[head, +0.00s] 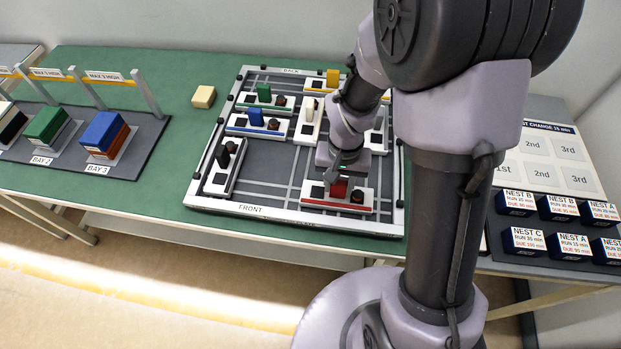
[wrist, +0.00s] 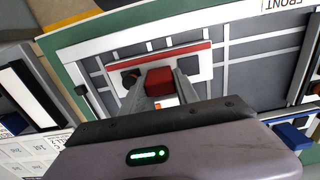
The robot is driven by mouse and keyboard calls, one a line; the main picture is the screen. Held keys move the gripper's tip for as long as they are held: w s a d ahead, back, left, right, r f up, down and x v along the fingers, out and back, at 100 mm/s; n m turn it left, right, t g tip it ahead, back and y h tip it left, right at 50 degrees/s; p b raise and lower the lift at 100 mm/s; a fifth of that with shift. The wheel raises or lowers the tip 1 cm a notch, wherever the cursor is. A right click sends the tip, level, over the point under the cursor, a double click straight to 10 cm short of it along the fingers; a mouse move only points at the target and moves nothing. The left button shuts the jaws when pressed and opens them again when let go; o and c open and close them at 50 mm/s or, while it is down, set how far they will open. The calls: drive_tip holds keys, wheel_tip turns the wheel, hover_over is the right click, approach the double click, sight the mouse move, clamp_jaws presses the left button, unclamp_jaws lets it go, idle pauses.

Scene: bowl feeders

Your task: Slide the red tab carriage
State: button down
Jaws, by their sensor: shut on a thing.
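The red tab carriage is a white plate with a red front stripe (head: 337,209), near the front edge of the board, right of its middle. Its upright red tab (head: 339,188) stands between my gripper (head: 338,180) fingers, partly hidden by them in the head view. In the wrist view the red tab (wrist: 159,82) sits between the two fingers, which are shut on it from both sides. The carriage's red stripe (wrist: 165,57) and white plate show beyond the tab. A dark round knob (head: 357,197) sits on the carriage right of the tab.
The framed board (head: 290,212) has grey lanes and carriages with green (head: 264,92), blue (head: 255,117), yellow (head: 333,78), black (head: 223,157) and cream (head: 309,108) tabs. Open lane shows left of the red carriage. A cream block (head: 204,97) lies on the green table.

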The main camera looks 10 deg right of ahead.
sight(356, 194)
drive_tip(key=shift+s+d, duration=0.25)
drive_tip(key=shift+d, duration=0.4)
drive_tip(key=shift+s+d, duration=0.2)
drive_tip(key=shift+d, duration=0.5)
drive_tip(key=shift+s+d, duration=0.25)
drive_tip(key=shift+d, duration=0.4)
drive_tip(key=c, duration=1.4)
unclamp_jaws()
drive_tip(key=o, duration=0.5)
drive_tip(key=shift+s+d, duration=0.1)
drive_tip(key=shift+d, duration=0.2)
drive_tip(key=shift+a, duration=0.15)
drive_tip(key=shift+r, duration=0.1)
wheel_tip(356, 194, up, 17)
drive_tip(key=p, duration=0.7)
drive_tip(key=shift+r, duration=0.15)
